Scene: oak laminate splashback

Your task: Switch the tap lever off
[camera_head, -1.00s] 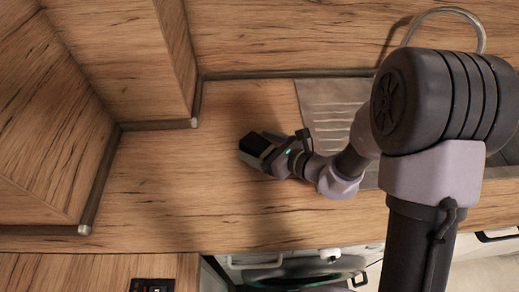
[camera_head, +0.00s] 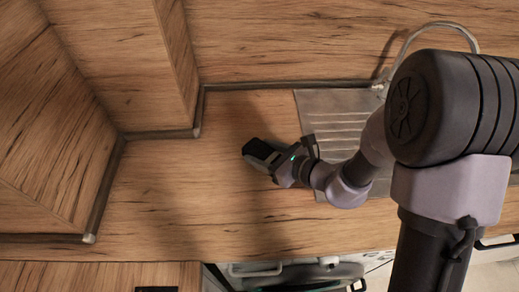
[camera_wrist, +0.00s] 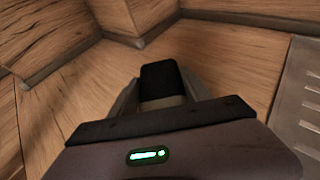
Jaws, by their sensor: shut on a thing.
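The tap (camera_head: 432,29) shows as a curved silver spout at the upper right in the head view. Its lower part is hidden behind my arm, and I cannot see its lever in either view. My gripper (camera_head: 263,154) is over the worktop, left of the sink drainer and well away from the tap. In the wrist view my gripper (camera_wrist: 160,95) has its grey fingers on both sides of a small black block (camera_wrist: 160,80), shut on it. I cannot tell what the block is.
The ribbed metal drainer (camera_head: 325,110) lies right of my gripper, partly under my arm. The oak worktop (camera_head: 170,195) is clear at the left. Oak walls with dark edging (camera_head: 160,134) stand behind and left. An open front with white parts (camera_head: 290,270) is below the worktop edge.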

